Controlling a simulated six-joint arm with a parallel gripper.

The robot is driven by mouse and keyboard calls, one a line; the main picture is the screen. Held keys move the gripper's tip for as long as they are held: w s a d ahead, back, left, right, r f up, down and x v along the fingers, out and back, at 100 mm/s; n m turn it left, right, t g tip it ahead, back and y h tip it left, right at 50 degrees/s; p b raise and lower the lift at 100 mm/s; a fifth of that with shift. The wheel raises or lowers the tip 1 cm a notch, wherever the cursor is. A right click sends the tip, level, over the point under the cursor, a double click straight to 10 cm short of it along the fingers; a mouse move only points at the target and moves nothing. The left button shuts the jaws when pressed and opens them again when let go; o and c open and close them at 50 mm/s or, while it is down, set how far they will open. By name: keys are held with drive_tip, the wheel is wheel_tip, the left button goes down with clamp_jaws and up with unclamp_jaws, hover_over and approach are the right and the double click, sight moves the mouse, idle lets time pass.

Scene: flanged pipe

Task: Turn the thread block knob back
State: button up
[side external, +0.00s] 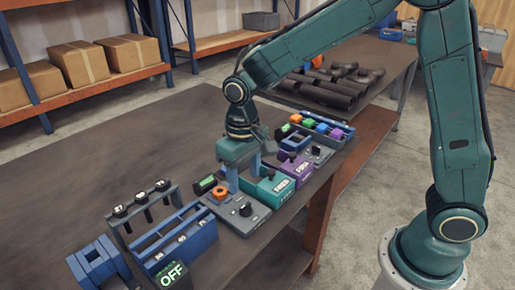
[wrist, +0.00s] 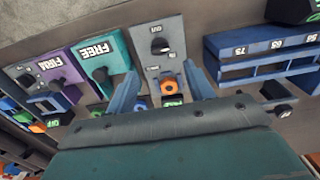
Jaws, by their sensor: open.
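A grey block (side external: 228,212) carries a black knob (side external: 245,209) and an orange hexagonal piece (side external: 219,192). In the wrist view, the same block (wrist: 150,64) reads OUT beside its black knob (wrist: 159,46), with the orange piece (wrist: 168,86) closer to my gripper. No label naming a thread block is legible. My gripper (side external: 245,184) points down over the rear of the grey block and teal block. In the wrist view, its open fingers (wrist: 161,84) stand either side of the orange piece. I cannot tell whether they touch anything.
A teal block (side external: 272,188) with a black knob stands to the right, then a purple block (side external: 296,167) marked FIRM. Blue racks (side external: 180,240) and a sign reading OFF (side external: 172,275) stand left. Dark pipes (side external: 330,88) lie on a table behind. The tabletop (side external: 110,155) at back left is clear.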

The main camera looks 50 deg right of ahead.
sight(246, 204)
wheel_tip(246, 204, down, 8)
drive_tip(key=shift+f, duration=0.25)
idle(0.4)
drive_tip(key=c, duration=1)
